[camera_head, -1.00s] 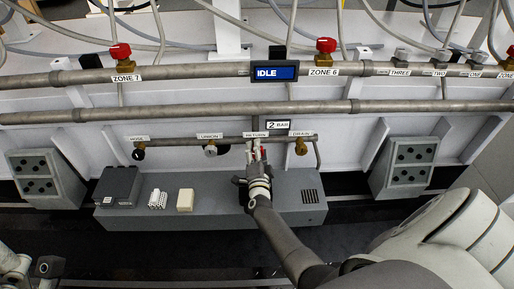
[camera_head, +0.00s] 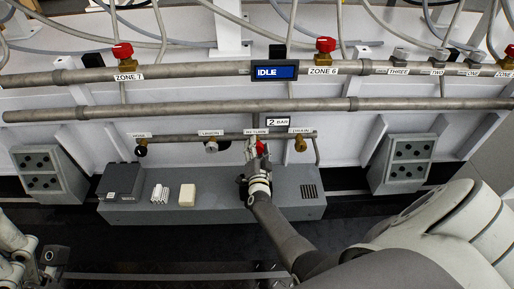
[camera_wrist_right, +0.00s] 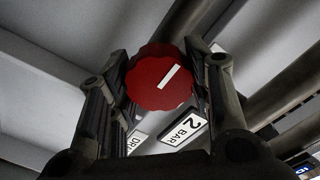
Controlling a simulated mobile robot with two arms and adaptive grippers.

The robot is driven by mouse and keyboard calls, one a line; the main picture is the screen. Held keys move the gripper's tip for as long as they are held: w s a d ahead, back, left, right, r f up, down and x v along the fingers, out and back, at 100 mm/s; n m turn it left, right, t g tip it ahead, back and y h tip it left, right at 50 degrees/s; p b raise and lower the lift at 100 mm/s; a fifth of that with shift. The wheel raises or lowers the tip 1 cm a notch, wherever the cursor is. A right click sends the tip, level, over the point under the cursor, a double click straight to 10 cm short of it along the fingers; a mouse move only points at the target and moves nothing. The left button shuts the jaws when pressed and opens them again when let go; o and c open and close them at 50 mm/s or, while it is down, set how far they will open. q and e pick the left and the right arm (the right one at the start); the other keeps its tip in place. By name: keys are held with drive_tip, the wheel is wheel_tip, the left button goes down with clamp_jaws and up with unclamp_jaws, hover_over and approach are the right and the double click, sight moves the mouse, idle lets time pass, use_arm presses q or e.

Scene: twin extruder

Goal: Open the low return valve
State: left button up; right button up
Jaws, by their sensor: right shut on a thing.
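The low return valve has a red knob (camera_head: 261,148) below the RETURN label (camera_head: 255,131) on the low pipe. In the right wrist view the same red scalloped knob (camera_wrist_right: 150,82) shows a white bar tilted up to the right. My right gripper (camera_head: 254,156) is at this knob. In the right wrist view my right gripper (camera_wrist_right: 158,90) has one finger on each side of the knob and is shut on it. Part of my left arm (camera_head: 20,255) shows at the lower left; its jaws cannot be made out.
Along the low pipe are a black HOSE valve (camera_head: 141,149), a UNION fitting (camera_head: 211,147) and a brass DRAIN valve (camera_head: 300,145). A grey box (camera_head: 220,205) juts out below. Red-handled zone valves (camera_head: 122,52) sit on the upper pipe. The display (camera_head: 274,72) reads IDLE.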

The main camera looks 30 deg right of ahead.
drive_tip(key=shift+a+f, duration=0.1)
drive_tip(key=o, duration=0.9)
drive_tip(key=shift+o, duration=0.6)
drive_tip(key=v, duration=0.7)
drive_tip(key=shift+s, duration=0.25)
